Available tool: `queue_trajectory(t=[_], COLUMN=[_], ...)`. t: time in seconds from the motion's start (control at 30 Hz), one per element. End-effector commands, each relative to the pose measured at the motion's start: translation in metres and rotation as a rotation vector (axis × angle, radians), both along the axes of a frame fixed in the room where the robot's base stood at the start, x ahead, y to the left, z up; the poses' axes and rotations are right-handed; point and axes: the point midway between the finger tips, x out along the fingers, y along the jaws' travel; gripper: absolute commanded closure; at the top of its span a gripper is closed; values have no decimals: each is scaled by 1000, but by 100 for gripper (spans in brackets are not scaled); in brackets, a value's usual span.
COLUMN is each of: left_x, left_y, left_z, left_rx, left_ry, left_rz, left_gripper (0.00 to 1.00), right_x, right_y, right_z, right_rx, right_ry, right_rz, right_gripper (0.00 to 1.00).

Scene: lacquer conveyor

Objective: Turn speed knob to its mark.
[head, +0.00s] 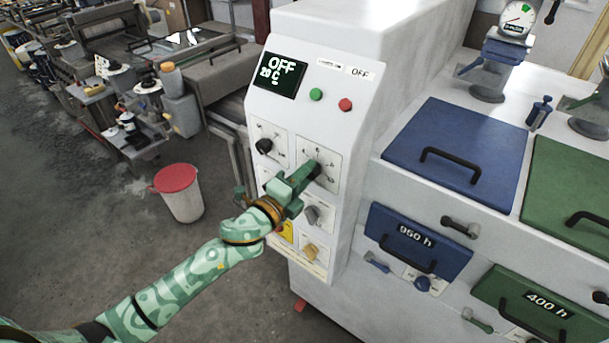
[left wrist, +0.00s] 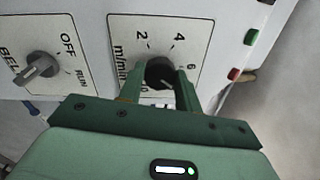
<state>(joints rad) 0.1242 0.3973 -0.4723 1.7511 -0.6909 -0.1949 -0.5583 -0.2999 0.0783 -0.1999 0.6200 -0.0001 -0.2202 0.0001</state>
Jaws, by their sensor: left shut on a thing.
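The speed knob (left wrist: 159,72) is a round black knob on a white plate marked "m/min" with 2, 4 and 6 around it, in the left wrist view. My left gripper (left wrist: 160,86) is shut on the knob, with one green finger on each side. In the head view my left gripper (head: 304,176) reaches the right-hand dial plate (head: 322,158) of the control panel, and its fingers hide part of that plate. The knob's pointer and any target mark cannot be made out. My right gripper is not in view.
A grey belt knob (left wrist: 39,68) marked OFF and RUN sits beside it. Above are a green button (head: 316,95), a red button (head: 345,104) and a display (head: 279,75) reading OFF. More knobs sit close below. A red-lidded bin (head: 183,200) stands on the floor left.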

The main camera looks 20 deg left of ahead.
Motion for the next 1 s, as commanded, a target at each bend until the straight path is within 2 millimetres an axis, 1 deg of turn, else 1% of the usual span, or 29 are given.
queue_trajectory(t=[0.2, 0.5, 0.7, 1.0], left_x=[0, 0, -1, -1], left_y=[0, 0, 0, 0], left_z=[-1, -1, -2, -2], left_rx=[167, 319, 365, 379], left_ry=[-58, -112, -127, -132], left_rz=[-1, -1, -1, -1], left_gripper=[89, 89, 89, 89], right_x=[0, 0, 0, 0], right_y=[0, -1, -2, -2], right_z=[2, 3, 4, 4], right_rx=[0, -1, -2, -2], right_ry=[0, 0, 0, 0], right_rz=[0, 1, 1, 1], right_gripper=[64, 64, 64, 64])
